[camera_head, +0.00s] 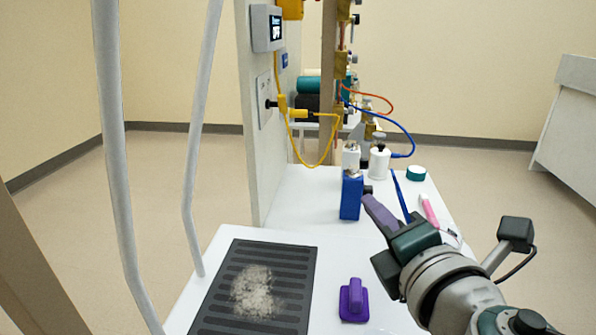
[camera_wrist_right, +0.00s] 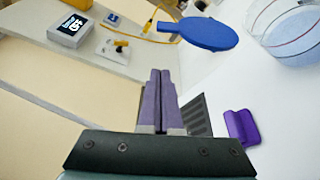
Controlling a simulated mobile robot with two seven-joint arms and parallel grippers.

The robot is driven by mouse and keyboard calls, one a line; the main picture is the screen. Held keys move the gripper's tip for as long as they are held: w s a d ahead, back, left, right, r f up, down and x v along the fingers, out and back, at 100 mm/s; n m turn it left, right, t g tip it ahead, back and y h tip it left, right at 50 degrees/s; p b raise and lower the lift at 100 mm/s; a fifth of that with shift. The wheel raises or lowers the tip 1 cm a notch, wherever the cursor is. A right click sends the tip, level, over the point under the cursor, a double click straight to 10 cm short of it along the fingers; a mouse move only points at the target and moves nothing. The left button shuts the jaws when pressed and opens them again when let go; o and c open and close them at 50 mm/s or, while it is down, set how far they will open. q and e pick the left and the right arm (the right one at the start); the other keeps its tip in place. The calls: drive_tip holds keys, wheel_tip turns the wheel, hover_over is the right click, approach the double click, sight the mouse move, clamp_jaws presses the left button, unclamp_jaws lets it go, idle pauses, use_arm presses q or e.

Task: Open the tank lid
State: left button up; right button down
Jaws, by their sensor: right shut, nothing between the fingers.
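My right gripper (camera_head: 367,200) reaches in from the lower right in the head view, with its purple fingers beside the blue block (camera_head: 351,195). The wrist view shows its fingers (camera_wrist_right: 160,80) together and empty. A flat blue rounded piece with a narrow stem (camera_wrist_right: 208,33) is beyond the fingertips in the wrist view. A clear round vessel (camera_wrist_right: 290,35) stands at that view's upper right, partly cut off by the edge. I cannot tell which of these is the tank or its lid. My left gripper is not in view.
A dark ridged tray (camera_head: 213,300) with pale powder lies at the front left of the white table. A purple block (camera_head: 354,300) stands right of it. A white bottle (camera_head: 380,160), teal cap (camera_head: 416,173) and blue pen (camera_head: 400,195) are farther back. A panel (camera_head: 262,150) carries yellow cables.

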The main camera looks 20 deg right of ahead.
sight(402, 201)
drive_tip(key=d, duration=0.1)
drive_tip(key=w+d+p, duration=0.1)
drive_tip(key=w+d+r, duration=0.1)
drive_tip(key=d, duration=0.1)
drive_tip(key=shift+w+p, duration=0.2)
drive_tip(key=shift+p, duration=0.2)
